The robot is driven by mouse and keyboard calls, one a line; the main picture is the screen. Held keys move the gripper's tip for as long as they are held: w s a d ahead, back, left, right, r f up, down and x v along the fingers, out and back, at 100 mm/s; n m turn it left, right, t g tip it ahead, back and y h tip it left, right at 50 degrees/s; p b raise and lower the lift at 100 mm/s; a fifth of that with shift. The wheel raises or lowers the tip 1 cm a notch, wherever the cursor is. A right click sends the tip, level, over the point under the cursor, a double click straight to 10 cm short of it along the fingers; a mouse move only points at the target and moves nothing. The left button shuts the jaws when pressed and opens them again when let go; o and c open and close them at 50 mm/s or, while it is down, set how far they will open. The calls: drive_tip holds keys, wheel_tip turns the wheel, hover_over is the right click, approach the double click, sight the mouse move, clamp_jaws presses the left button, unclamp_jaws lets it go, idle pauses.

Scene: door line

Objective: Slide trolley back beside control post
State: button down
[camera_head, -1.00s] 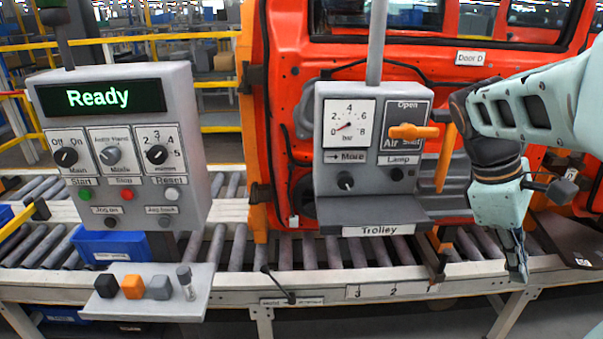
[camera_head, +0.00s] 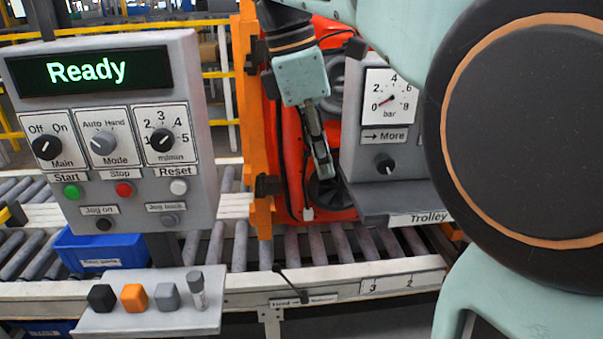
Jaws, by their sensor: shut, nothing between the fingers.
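The trolley (camera_head: 378,217) is a grey box with a pressure gauge (camera_head: 390,97), a "More" knob and a front plate labelled "Trolley". It stands on the right, apart from the control post (camera_head: 110,130), a grey panel whose screen reads "Ready". My gripper (camera_head: 323,168) points down, shut and empty, in the gap between them, close to the trolley's left side. Whether it touches the trolley I cannot tell. The trolley's right part, with the air lever and lamp, is hidden behind my arm.
The orange-red door (camera_head: 290,120) hangs behind the gripper. A roller conveyor (camera_head: 300,245) runs below, with number marks on its front rail (camera_head: 385,284). A shelf (camera_head: 150,318) with small blocks sticks out below the post. A blue bin (camera_head: 100,252) sits behind it.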

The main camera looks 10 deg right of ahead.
drive_tip(key=d+x, duration=0.2)
drive_tip(key=x, duration=0.8)
drive_tip(key=shift+d+b, duration=0.3)
drive_tip(key=shift+b, duration=0.1)
drive_tip(key=shift+r, duration=0.15)
